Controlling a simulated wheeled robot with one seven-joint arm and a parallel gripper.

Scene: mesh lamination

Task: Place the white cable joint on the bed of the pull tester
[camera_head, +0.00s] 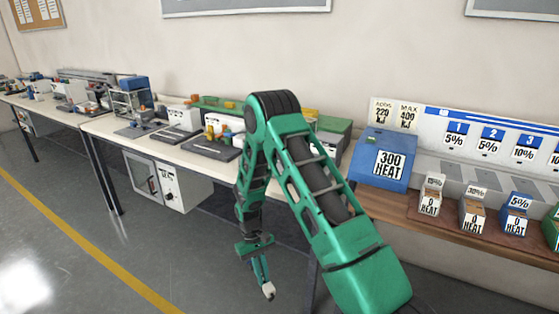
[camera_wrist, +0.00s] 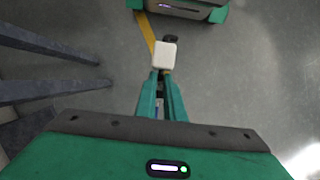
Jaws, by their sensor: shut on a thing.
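My gripper (camera_head: 265,281) hangs low over the floor in front of the benches, with its fingers pointing down. It is shut on the white cable joint (camera_head: 269,291), a small whitish block at the fingertips. In the wrist view the cable joint (camera_wrist: 165,55) sits between the tips of the two green fingers (camera_wrist: 163,76), with a dark part showing beyond it. Several devices stand on the white benches, and I cannot tell for sure which is the pull tester. My arm hides part of the bench behind it.
The white bench (camera_head: 100,127) carries several devices and dark plates. A brown bench (camera_head: 385,205) at the right holds a blue 300 HEAT box (camera_head: 383,160) and small labelled boxes. Dark bench legs (camera_wrist: 45,90) are left in the wrist view. The grey floor (camera_head: 60,235) is open.

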